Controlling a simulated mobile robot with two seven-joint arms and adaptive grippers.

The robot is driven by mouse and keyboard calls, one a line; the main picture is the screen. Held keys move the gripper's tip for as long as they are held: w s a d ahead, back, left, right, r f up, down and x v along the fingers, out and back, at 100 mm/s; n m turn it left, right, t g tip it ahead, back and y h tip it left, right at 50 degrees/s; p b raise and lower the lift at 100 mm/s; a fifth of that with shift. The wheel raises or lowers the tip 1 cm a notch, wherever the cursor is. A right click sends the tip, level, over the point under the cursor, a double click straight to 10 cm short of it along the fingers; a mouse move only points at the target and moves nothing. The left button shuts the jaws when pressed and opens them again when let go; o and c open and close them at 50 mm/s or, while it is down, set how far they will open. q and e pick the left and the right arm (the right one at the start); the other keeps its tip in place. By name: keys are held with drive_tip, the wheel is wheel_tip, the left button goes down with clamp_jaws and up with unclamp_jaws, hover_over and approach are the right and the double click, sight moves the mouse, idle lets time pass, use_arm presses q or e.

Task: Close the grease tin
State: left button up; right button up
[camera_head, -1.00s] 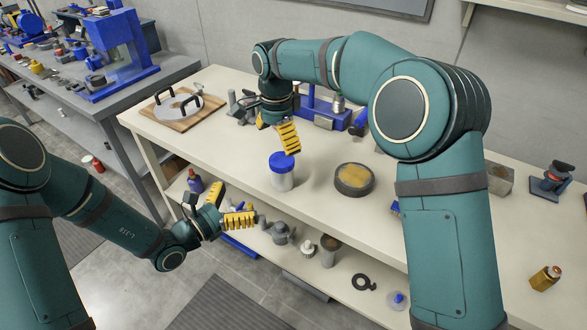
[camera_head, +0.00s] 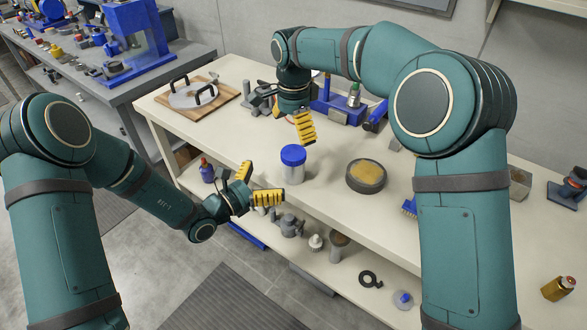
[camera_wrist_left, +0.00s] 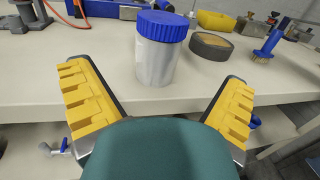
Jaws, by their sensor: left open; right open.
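A pale metallic cylindrical tin with a ribbed blue lid (camera_head: 293,165) stands upright near the bench's front edge. The lid sits on top; I cannot tell whether it is tight. A low round dark dish with a yellowish top (camera_head: 366,176) lies to its right; it also shows in the left wrist view (camera_wrist_left: 211,46). My left gripper (camera_head: 257,184) is open and empty, left of and below the tin. In the left wrist view the tin (camera_wrist_left: 155,62) stands upright ahead, between the spread yellow fingers. My right gripper (camera_head: 292,119) is open, just behind the tin, partly hidden by its arm.
The cream bench (camera_head: 225,130) is clear left of the tin. A wooden board (camera_head: 198,101) with a handled disc lies at the back left. A blue vise-like tool (camera_head: 340,108) stands behind the right gripper. A lower shelf (camera_head: 325,262) holds several small items.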

sight(294, 161)
use_arm(q)
drive_tip(key=x, duration=0.9)
drive_tip(key=shift+w+d, duration=0.1)
drive_tip(key=shift+w, duration=0.05)
drive_tip(key=shift+c, duration=0.3)
